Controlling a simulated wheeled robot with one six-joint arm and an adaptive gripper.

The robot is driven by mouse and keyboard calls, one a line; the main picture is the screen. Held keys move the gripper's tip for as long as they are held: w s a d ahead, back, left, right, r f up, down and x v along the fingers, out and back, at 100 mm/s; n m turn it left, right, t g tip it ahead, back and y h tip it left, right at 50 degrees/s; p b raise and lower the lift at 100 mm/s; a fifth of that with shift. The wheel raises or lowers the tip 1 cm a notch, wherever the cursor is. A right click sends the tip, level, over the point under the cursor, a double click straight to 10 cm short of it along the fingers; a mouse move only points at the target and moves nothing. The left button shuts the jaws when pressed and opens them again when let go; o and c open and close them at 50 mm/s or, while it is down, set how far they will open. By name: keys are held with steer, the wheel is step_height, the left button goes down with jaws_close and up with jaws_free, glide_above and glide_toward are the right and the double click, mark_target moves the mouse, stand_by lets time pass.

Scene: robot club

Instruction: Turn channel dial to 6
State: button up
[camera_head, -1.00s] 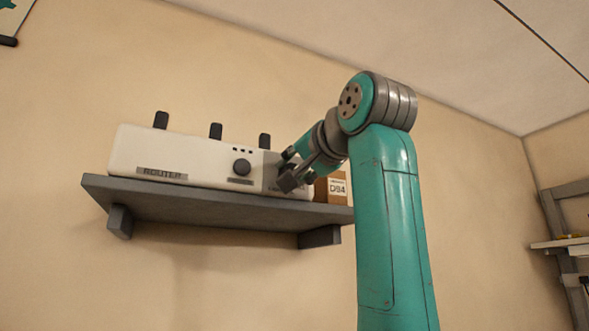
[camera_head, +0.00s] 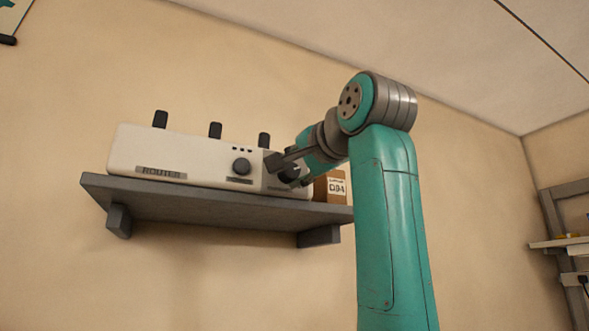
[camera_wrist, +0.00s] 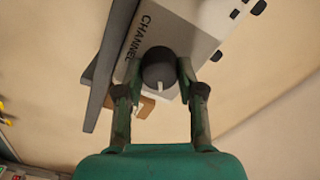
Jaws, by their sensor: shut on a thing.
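The white router (camera_head: 200,160) stands on a grey wall shelf. Its channel dial (camera_wrist: 159,70) is a dark round knob with a pale pointer line, below the word CHANNEL in the wrist view. In that view the pointer runs toward the bottom of the picture. My gripper (camera_wrist: 156,77) is shut on the channel dial, one finger on each side of it. In the head view my gripper (camera_head: 285,166) is at the router's right end and covers much of the dial. I cannot read any numbers around the dial.
The grey shelf (camera_head: 200,208) juts out just under the router. A second dark knob (camera_head: 241,166) is on the router's front, left of my gripper. A brown box (camera_head: 325,188) with a white label stands at the shelf's right end.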

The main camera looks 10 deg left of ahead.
steer(key=o, duration=1.1)
steer(key=shift+o, duration=0.2)
steer(key=v, duration=1.2)
steer(key=shift+w, duration=0.1)
